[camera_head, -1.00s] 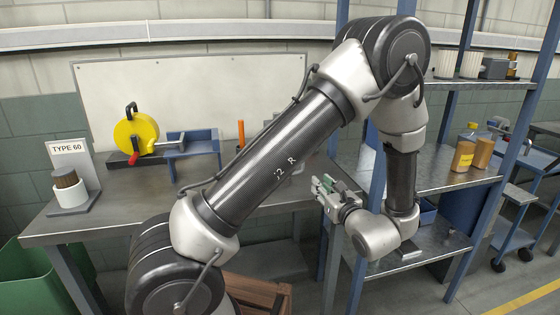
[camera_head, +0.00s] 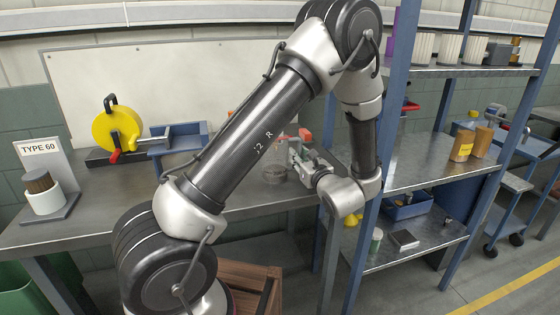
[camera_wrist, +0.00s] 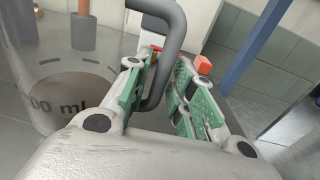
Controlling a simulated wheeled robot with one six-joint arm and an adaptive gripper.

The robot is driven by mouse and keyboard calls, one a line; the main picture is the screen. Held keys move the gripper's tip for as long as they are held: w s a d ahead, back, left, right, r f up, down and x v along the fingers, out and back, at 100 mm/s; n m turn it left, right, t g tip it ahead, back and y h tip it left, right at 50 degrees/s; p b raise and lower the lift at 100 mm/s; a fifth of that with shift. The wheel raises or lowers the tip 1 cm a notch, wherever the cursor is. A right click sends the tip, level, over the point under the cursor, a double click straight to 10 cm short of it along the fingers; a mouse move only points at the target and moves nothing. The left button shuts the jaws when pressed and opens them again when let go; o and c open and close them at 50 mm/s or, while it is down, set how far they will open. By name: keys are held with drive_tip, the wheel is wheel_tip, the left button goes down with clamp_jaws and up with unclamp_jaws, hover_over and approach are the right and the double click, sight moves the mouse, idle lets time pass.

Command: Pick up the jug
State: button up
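The jug (camera_wrist: 65,60) is a clear vessel with dark volume marks and a grey handle (camera_wrist: 172,45). It fills the left of the wrist view; its top is cut off. In the head view the jug (camera_head: 274,168) stands on the workbench, partly hidden behind my arm. My gripper (camera_head: 296,150) is beside it, on its right. In the wrist view my gripper (camera_wrist: 160,100) has its green finger pads apart, with the lower part of the handle between them. The handle looks close to the left pad; I cannot tell whether they touch.
A red-orange object (camera_wrist: 203,65) is just beyond the right finger. On the workbench (camera_head: 110,205) stand a yellow round device (camera_head: 117,132) and a "TYPE 60" stand (camera_head: 38,150). A blue shelf post (camera_head: 385,150) rises close to the right of my forearm.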

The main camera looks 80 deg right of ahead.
drive_tip(key=shift+w+d, duration=0.15)
clamp_jaws()
